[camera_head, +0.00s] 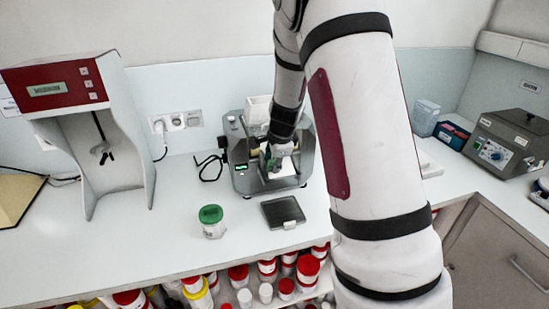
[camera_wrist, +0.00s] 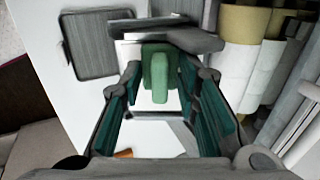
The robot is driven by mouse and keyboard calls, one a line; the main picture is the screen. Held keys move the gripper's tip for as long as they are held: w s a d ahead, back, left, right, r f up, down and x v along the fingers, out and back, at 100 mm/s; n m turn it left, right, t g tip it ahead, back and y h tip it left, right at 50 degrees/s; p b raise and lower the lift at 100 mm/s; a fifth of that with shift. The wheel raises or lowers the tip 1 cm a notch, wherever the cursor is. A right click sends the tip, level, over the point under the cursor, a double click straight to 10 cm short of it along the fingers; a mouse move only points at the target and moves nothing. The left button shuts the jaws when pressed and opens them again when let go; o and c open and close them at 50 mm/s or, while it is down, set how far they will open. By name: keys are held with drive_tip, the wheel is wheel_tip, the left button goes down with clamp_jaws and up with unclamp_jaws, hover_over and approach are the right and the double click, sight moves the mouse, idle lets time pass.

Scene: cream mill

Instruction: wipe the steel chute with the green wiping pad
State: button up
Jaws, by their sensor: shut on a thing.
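My gripper (camera_wrist: 160,80) is shut on the green wiping pad (camera_wrist: 159,76), which sticks out between its fingertips in the wrist view. In the head view, my gripper (camera_head: 279,152) reaches down into the front opening of the grey mill (camera_head: 240,170), and a little of the pad's green shows there. The steel chute is mostly hidden behind my gripper in the head view. A grey and bright metal part (camera_wrist: 180,38) lies just beyond the pad in the wrist view and may be the chute. I cannot tell whether the pad touches it.
A dark square plate (camera_head: 283,211) lies in front of the mill. A red-topped stirrer (camera_head: 95,130) is at the left, and a grey device (camera_head: 508,143) is at the right. Jars fill the shelf below the counter.

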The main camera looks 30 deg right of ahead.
drive_tip(key=shift+s+a+f, duration=0.1)
drive_tip(key=shift+s+f, duration=0.15)
drive_tip(key=shift+s, duration=0.25)
drive_tip(key=shift+s+a+f, duration=0.1)
drive_tip(key=shift+s+f, duration=0.15)
drive_tip(key=shift+s, duration=0.2)
wheel_tip(320, 180, up, 8)
drive_tip(key=s+p, duration=0.1)
drive_tip(key=p, duration=0.2)
drive_tip(key=shift+a+f, duration=0.15)
drive_tip(key=shift+a, duration=0.05)
